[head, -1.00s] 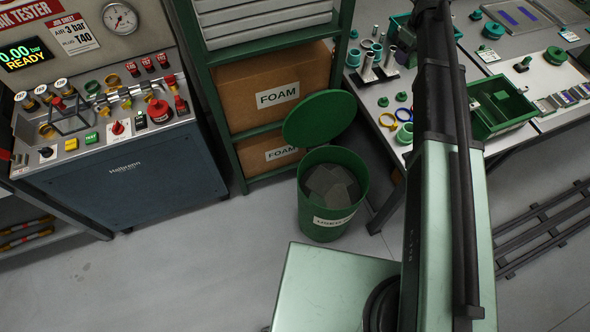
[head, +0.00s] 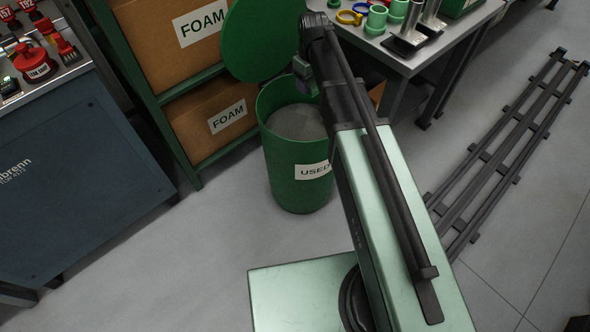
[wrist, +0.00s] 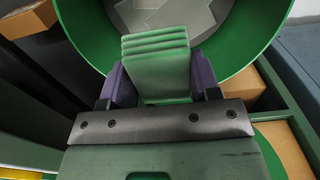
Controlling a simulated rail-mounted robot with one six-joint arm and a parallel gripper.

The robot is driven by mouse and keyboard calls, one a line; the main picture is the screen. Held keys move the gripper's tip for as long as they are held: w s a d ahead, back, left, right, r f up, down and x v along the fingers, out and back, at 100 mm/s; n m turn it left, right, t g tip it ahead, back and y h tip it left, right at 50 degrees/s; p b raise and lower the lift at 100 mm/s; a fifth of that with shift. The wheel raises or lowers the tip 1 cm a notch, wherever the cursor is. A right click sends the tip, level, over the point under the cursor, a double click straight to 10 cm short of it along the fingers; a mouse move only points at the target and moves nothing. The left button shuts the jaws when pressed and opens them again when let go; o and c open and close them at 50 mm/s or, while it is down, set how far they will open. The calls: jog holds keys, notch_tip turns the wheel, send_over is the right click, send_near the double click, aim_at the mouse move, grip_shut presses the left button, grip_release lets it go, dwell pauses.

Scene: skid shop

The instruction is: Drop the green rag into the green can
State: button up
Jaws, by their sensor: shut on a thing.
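The green can (head: 288,165) stands open on the floor, with a "USED" label and its round green lid (head: 258,40) tilted up behind it. Grey cloth-like pieces (head: 298,122) lie inside. My gripper (head: 306,82) is at the can's mouth, by its back right rim. In the wrist view my gripper (wrist: 158,80) has its purple fingers shut on the folded green rag (wrist: 155,50). The rag's outer end overlaps the opening of the can, whose inner wall (wrist: 250,40) shows around it. I cannot tell the height of the rag above the rim. In the head view the rag is mostly hidden.
A green shelf with foam boxes (head: 225,118) stands close to the can's left. A workbench (head: 445,55) with green and metal parts is behind right. A dark rail frame (head: 480,190) lies on the floor at right. The blue test bench (head: 75,180) is at left.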

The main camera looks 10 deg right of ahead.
jog(key=shift+s+f, duration=0.2)
jog(key=shift+f, duration=0.25)
notch_tip(320, 180, down, 6)
jog(key=b, duration=0.5)
jog(key=shift+r+b, duration=0.1)
jog(key=shift+b, duration=0.25)
jog(key=o, duration=0.9)
notch_tip(320, 180, up, 11)
jog(key=p, duration=1.1)
